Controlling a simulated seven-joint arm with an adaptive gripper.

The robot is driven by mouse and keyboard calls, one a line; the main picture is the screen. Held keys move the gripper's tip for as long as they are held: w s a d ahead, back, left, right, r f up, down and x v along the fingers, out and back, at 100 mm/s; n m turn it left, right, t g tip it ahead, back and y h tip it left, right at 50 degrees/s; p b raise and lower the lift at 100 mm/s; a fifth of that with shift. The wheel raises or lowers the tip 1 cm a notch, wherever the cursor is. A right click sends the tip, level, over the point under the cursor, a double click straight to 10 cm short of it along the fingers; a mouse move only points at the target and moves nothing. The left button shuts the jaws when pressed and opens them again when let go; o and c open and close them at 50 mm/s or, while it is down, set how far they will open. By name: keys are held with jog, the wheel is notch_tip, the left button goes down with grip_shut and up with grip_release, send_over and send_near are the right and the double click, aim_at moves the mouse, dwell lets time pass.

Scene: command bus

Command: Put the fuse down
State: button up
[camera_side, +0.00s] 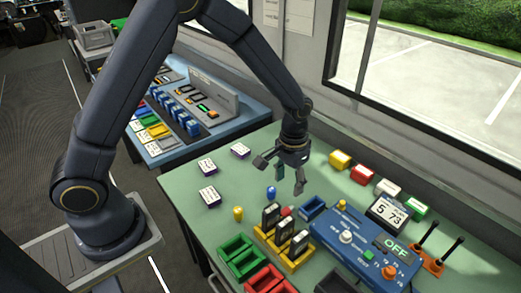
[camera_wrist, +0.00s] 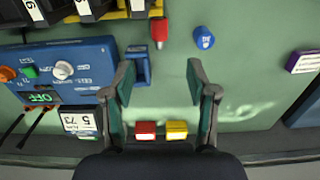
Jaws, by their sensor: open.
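My gripper (camera_side: 282,173) is open and empty above the green table, and its spread fingers show in the wrist view (camera_wrist: 160,75) with bare tabletop between them. A small blue cylinder (camera_side: 270,191) stands on the table below and left of my gripper; it also shows in the wrist view (camera_wrist: 204,38). A small red cylinder (camera_side: 287,211) is beside the yellow rack and shows in the wrist view (camera_wrist: 159,30). A small yellow cylinder (camera_side: 238,213) stands farther left. I cannot tell which of these is the fuse.
A yellow rack (camera_side: 292,262) holds black numbered blocks. A blue control box (camera_side: 345,250) reading OFF has a small open blue holder (camera_side: 312,207) beside it. Green trays (camera_side: 240,256), coloured blocks (camera_side: 340,160) and white cards (camera_side: 209,195) lie around. The table's left part is fairly clear.

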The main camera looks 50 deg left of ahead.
aim_at(286, 210)
notch_tip(286, 210, down, 12)
jog(key=shift+s+r, duration=0.1)
jog(key=shift+r, duration=0.05)
dwell(0.3)
jog(key=shift+c, duration=0.4)
jog(key=shift+r, duration=0.1)
jog(key=c, duration=1)
